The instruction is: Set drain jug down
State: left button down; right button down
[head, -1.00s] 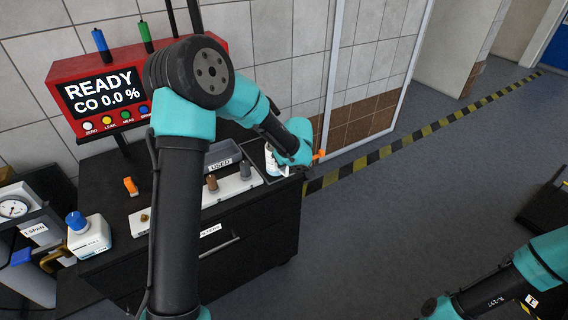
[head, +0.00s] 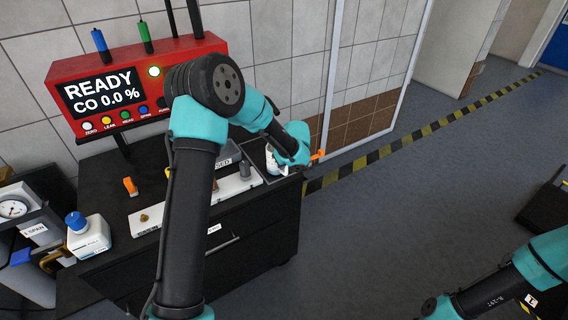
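A white jug-like container with a blue cap (head: 90,238) stands upright at the left end of the black cabinet. A smaller white bottle (head: 272,162) is at the cabinet top's right end, partly hidden by my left wrist. The views do not settle which one is the drain jug. My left gripper (head: 291,150) is at the white bottle, and its fingers are hidden or too small to read. I cannot tell whether it holds the bottle. My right arm enters at the lower right, and its gripper does not show.
The black cabinet top (head: 105,180) carries an orange clip-like piece (head: 130,186), a white strip with knobs (head: 147,228) and a box labelled USED. A red READY panel (head: 125,75) stands behind. A gauge unit (head: 14,209) is at the left. Grey floor (head: 400,220) lies open at the right.

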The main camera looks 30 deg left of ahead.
pick_arm(q)
jog(key=shift+f, duration=0.2)
jog(key=c, duration=1.1)
grip_release()
jog(key=shift+r, duration=0.15)
jog(key=v, duration=1.2)
jog(key=shift+a+r, duration=0.1)
